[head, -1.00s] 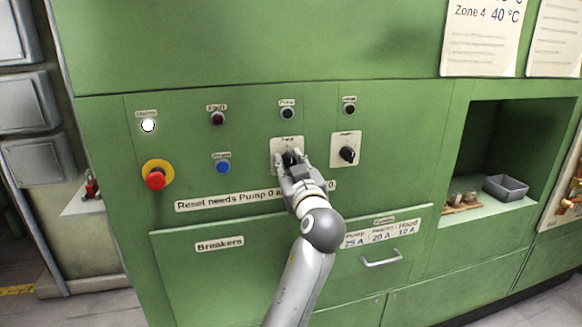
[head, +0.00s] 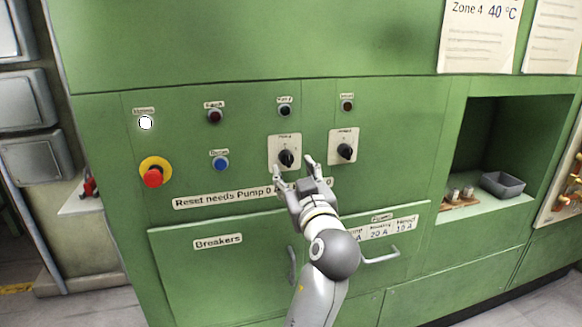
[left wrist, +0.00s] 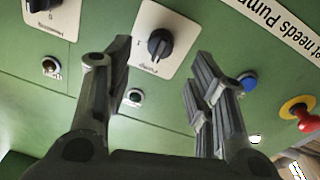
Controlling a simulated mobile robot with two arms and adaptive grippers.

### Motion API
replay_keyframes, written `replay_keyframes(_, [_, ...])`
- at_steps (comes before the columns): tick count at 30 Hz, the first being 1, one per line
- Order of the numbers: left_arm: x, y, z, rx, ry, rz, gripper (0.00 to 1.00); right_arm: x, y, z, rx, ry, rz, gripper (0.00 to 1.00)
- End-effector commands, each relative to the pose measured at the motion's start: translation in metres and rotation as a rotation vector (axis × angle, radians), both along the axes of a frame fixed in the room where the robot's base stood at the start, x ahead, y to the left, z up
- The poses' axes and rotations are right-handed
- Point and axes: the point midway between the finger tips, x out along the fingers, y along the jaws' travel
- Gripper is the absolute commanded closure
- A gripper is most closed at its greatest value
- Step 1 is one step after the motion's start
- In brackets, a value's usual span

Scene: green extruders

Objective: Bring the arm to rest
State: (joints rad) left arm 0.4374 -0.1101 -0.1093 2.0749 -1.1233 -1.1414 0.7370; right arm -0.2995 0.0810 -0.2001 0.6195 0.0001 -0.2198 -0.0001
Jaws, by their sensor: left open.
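My left gripper (head: 296,172) is open and empty in front of the green panel, just below the black pump knob (head: 286,159) on its white plate. The left wrist view shows this knob (left wrist: 160,43) beyond the gap between the two spread fingers (left wrist: 157,85), clear of both. A second black knob (head: 345,151) sits on a white plate to the right. My left arm reaches up from the bottom of the head view. My right gripper is not in view.
A red emergency button (head: 153,178) on yellow, a blue button (head: 221,163) and a white lamp (head: 145,123) are on the panel's left. The breaker door (head: 205,275) has a protruding handle (head: 292,265) beside my arm.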

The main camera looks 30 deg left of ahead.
Motion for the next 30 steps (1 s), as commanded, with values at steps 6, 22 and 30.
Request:
replay_keyframes(6, [-0.01, -0.01, -0.001, 0.0, 0.0, 0.001, 0.49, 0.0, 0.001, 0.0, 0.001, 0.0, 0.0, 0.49])
replay_keyframes(22, [-0.006, -0.011, -0.006, 0.006, 0.016, -0.007, 0.49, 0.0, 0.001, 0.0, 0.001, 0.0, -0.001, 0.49])
replay_keyframes(30, [0.055, -0.051, -0.127, 0.106, 0.324, -0.208, 0.49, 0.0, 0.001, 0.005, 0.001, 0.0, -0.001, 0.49])
